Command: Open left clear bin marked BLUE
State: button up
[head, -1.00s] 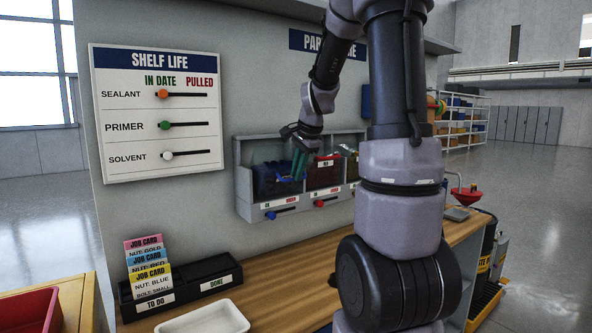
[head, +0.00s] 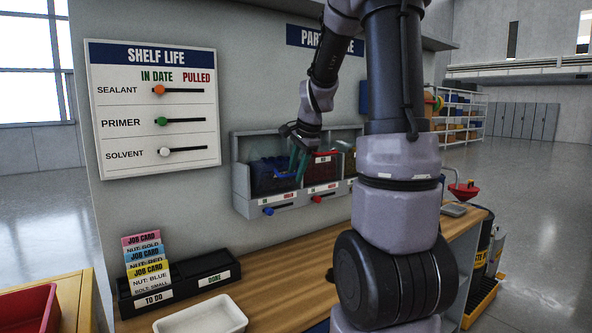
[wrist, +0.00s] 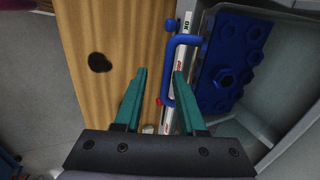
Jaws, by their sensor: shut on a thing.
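The left bin (head: 272,178), with dark blue contents, sits in the grey wall rack. The wrist view shows blue nut-shaped parts (wrist: 228,66) and a blue U-shaped handle (wrist: 168,72) on its front. My gripper (head: 296,166) is at the front of this bin, near its right side. Its teal fingers (wrist: 159,73) are either side of the handle's outer bar and shut on it. The bin's clear walls are hard to make out, and my fingers hide part of the front. I cannot tell how far open it is.
A bin with red contents (head: 321,172) is right of the blue one. Slider strips with a blue knob (head: 268,211) and a red knob (head: 316,199) run below. The wooden bench (head: 275,268) holds a job card rack (head: 180,284) and a white tray (head: 202,318).

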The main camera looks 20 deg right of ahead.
jog(key=a+v, duration=0.1)
jog(key=v, duration=0.9)
jog(key=shift+s+d+r, duration=0.25)
jog(key=shift+d+r, duration=0.15)
jog(key=shift+d, duration=0.05)
jog(key=s+a+n+t, duration=0.1)
jog(key=s+a+n, duration=0.4)
jog(key=s, duration=0.4)
jog(key=s+a+n+t+y, duration=0.1)
jog(key=s+a+n, duration=0.5)
jog(key=s, duration=0.3)
jog(key=shift+a+n+t, duration=0.3)
jog(key=shift+a+t, duration=0.1)
jog(key=shift+a, duration=0.25)
